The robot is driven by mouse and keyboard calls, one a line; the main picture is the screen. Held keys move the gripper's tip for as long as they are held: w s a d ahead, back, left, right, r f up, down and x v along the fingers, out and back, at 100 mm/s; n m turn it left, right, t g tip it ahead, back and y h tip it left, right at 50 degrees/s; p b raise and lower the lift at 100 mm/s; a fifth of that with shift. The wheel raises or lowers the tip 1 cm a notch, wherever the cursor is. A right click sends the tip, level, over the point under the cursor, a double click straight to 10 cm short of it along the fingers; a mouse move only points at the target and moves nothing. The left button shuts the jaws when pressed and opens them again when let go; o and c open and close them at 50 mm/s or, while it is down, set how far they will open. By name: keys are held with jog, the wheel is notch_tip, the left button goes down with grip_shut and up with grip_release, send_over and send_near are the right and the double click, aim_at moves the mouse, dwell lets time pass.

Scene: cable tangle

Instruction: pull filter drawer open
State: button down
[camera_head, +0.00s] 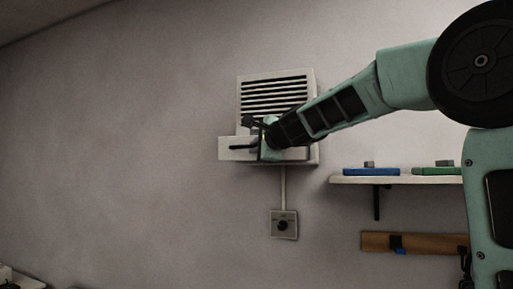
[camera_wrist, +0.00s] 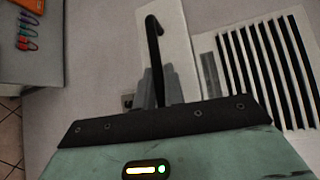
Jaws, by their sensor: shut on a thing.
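The filter drawer (camera_head: 230,154) is a pale box low on a white louvred wall unit (camera_head: 243,105). Its left end juts past the unit's left edge in the head view; I cannot tell exactly how far it is out. A black bar handle (camera_head: 240,147) runs along its front. My gripper (camera_head: 260,143) is at the drawer, shut on the handle. In the wrist view, the grey fingers (camera_wrist: 154,86) close around the black handle (camera_wrist: 153,38), in front of the pale drawer front (camera_wrist: 177,35). The fingertips' contact is partly hidden by my gripper body.
A switch box (camera_head: 284,224) with a dark knob hangs below the unit on a conduit. A shelf (camera_head: 350,180) to the right holds a blue item (camera_head: 371,172) and a green item (camera_head: 435,171). The wall left of the unit is bare.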

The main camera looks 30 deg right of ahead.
jog(key=c, duration=1.5)
grip_release()
jog(key=s, duration=0.5)
jog(key=s+r, duration=0.1)
jog(key=s, duration=0.1)
jog(key=shift+s+a, duration=0.2)
jog(key=shift+a, duration=0.2)
jog(key=s+a+f+n+g+y+b, duration=0.3)
jog(key=a+f+n, duration=0.4)
jog(key=a+f, duration=0.65)
jog(key=s+a+f+n+g+y+b, duration=0.35)
jog(key=a+f+n, duration=0.5)
jog(key=f, duration=0.75)
jog(key=s+a+f+n+g+h, duration=0.1)
jog(key=s+f+n+g, duration=0.2)
jog(key=s+f, duration=0.4)
jog(key=s+a+f+n+g+h+b, duration=0.1)
jog(key=s+a+f+n+g, duration=0.1)
jog(key=s+f+n, duration=0.4)
jog(key=s+a+f+n+g+h+b, duration=0.1)
jog(key=s+f+n+g, duration=0.3)
jog(key=s+f, duration=0.5)
jog(key=shift+s+a+f+g+h, duration=0.1)
jog(key=shift+s+a+g+h, duration=0.2)
jog(key=shift+s, duration=0.25)
jog(key=shift+s+a+f+g+h, duration=0.15)
jog(key=shift+s+a+h, duration=0.1)
jog(key=shift+s, duration=0.3)
